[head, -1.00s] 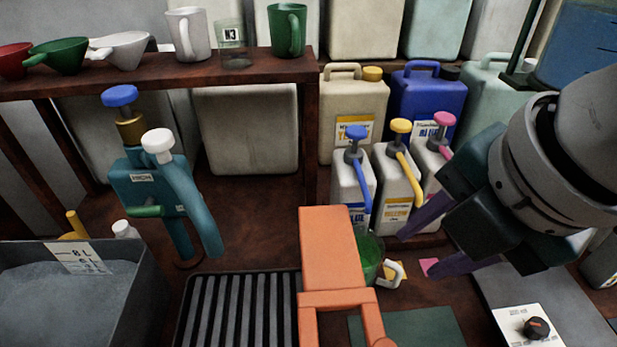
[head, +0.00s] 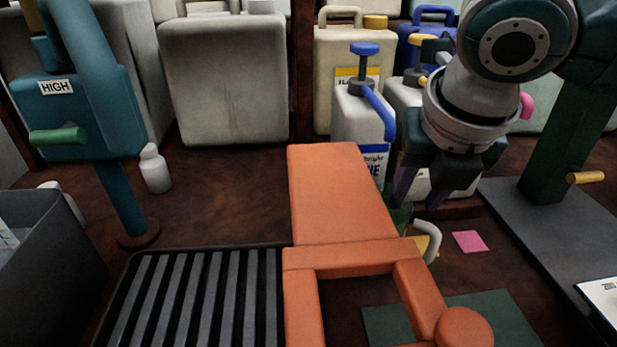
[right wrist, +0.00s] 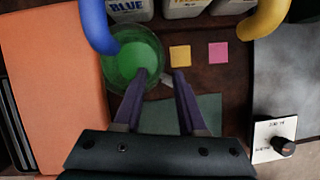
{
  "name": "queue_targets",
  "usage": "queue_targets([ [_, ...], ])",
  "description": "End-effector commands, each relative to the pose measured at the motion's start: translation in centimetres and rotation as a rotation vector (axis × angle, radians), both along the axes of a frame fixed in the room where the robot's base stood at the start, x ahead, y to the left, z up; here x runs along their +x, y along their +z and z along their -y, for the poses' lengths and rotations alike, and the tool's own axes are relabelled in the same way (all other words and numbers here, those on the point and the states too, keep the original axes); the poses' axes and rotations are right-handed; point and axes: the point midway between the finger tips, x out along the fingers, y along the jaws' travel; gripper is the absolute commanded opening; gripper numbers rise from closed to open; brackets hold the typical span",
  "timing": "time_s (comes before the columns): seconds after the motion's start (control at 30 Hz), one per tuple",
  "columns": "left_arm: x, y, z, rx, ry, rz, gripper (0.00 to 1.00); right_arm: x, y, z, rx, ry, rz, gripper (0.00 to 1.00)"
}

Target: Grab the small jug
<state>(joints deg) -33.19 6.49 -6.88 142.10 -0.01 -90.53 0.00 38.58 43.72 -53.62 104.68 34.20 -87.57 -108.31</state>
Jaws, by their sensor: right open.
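The small jug is a clear round vessel with green contents, seen from above in the right wrist view (right wrist: 128,58). In the head view it is mostly hidden behind an orange stand and my gripper; its pale handle (head: 428,238) shows. My right gripper (head: 418,203) is open and points down above the jug. In the right wrist view its purple fingertips (right wrist: 160,76) are apart, the left one over the jug's inside and the right one beyond its rim, near the handle side. Contact cannot be told. My left gripper is not in view.
The orange stand (head: 340,195) rises left of the jug. A blue pump bottle (head: 352,125) stands close behind, with others beside it. A yellow note (right wrist: 180,57) and a pink note (head: 469,241) lie right of the jug. A slotted black rack (head: 200,300) lies left.

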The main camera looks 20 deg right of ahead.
Motion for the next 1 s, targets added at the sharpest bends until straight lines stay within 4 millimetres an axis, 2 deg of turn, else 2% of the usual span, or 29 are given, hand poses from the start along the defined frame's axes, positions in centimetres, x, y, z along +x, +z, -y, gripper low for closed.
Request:
queue_targets([
  [0.3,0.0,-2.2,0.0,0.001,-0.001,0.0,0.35,1.4,-4.4,0.8,0.0,-0.002,-0.001,0.41],
  [0.6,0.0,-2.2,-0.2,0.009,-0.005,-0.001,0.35,1.7,-4.8,1.0,0.0,0.0,0.001,0.41],
  [0.93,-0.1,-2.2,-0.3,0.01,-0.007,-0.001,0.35,1.7,-4.8,1.0,0.0,-0.001,0.0,0.04],
  [1.0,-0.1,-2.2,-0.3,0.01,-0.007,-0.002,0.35,1.7,-4.8,1.0,0.0,-0.001,0.0,0.0],
])
